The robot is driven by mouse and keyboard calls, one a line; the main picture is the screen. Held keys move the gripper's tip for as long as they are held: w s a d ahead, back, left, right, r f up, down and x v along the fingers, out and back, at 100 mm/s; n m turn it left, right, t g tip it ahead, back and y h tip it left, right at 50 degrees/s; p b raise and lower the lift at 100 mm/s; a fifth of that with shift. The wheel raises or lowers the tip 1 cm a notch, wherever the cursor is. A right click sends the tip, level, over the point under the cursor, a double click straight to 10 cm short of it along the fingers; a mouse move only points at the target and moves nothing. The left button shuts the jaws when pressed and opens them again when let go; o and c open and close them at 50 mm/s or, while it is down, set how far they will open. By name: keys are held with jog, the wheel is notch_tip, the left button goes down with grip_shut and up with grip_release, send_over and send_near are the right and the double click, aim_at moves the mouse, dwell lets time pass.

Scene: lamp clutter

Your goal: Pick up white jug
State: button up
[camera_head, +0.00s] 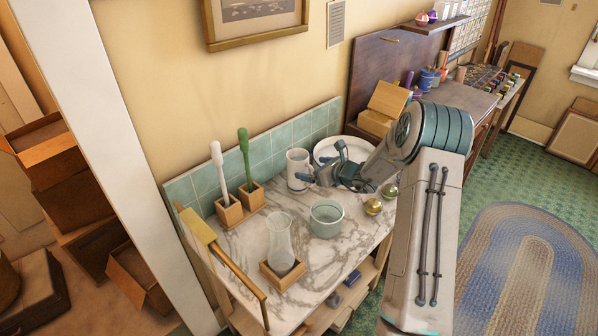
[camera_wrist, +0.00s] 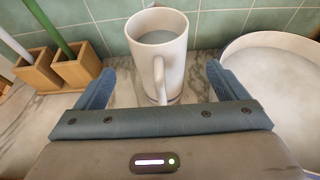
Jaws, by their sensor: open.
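The white jug (camera_head: 297,168) stands upright on the marble counter, near the green tile backsplash. In the wrist view the white jug (camera_wrist: 160,52) is straight ahead, with its handle facing my gripper. My gripper (camera_head: 309,180) is at the jug's right side in the head view. In the wrist view the fingers of my gripper (camera_wrist: 158,82) are spread wide, one on each side of the jug, with gaps between them and the jug. The gripper is open and holds nothing. The lower part of the handle is partly hidden by the gripper body.
A white basin (camera_wrist: 275,75) is right of the jug. Wooden holders (camera_head: 240,207) with a white and a green brush stand left. The tile backsplash (camera_head: 265,152) is close behind the jug.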

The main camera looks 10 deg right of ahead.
aim_at(307, 167)
jog(key=shift+p+x, duration=1.1)
jog(key=shift+x, duration=1.85)
jog(key=shift+f, duration=0.1)
jog(key=c, duration=1.2)
jog(key=shift+c, duration=0.8)
jog(key=shift+r, duration=0.25)
jog(key=shift+r+b, duration=0.6)
jog(key=shift+r, duration=1.1)
jog(key=shift+d+r, duration=0.15)
jog(key=shift+r, duration=0.1)
jog(key=d+r+b, duration=0.1)
jog(key=d+r, duration=0.5)
jog(key=d, duration=0.5)
jog(key=shift+r+b, duration=0.35)
jog(key=shift+r, duration=0.05)
